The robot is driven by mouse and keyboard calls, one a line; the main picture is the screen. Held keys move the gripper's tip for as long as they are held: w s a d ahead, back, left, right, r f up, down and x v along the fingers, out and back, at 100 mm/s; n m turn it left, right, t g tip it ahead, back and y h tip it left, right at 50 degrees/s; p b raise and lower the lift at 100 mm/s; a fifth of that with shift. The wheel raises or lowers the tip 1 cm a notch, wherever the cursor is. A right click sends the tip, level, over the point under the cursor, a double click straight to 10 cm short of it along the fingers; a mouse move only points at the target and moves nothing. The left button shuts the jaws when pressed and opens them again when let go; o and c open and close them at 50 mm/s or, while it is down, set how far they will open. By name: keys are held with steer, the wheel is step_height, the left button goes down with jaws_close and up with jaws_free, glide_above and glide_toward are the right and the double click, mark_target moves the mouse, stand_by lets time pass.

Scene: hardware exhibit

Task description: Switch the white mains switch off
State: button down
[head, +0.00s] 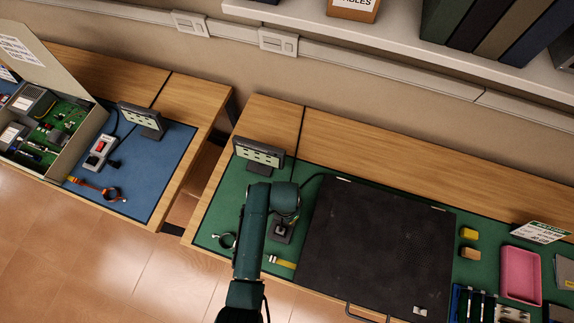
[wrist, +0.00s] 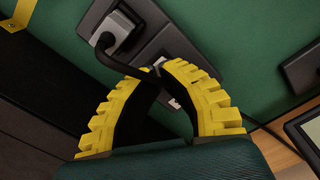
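A dark power strip (head: 281,231) lies on the green mat of the right bench, partly hidden by my arm in the head view. In the wrist view the dark strip (wrist: 166,38) carries a grey plug (wrist: 115,32) with a black cable. A small white piece, perhaps the mains switch (wrist: 160,62), shows right at my fingertips, mostly covered by them. A second small white patch (wrist: 174,103) shows between the fingers. My gripper (wrist: 164,72) has yellow ribbed fingers whose tips meet or nearly meet over the strip; nothing is seen held. Contact with the switch cannot be told.
A black board (head: 375,245) with a handle lies right of the strip. A grey display (head: 258,152) stands behind it. A pink tray (head: 520,274) is at the right. The left bench has another strip with a red switch (head: 100,147) and an open case (head: 85,145).

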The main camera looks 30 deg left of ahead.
steer(key=shift+f+b, duration=0.55)
steer(key=shift+f, duration=0.25)
steer(key=shift+r, duration=0.1)
step_height(320, 180, up, 7)
steer(key=p, duration=0.7)
stand_by(0.7)
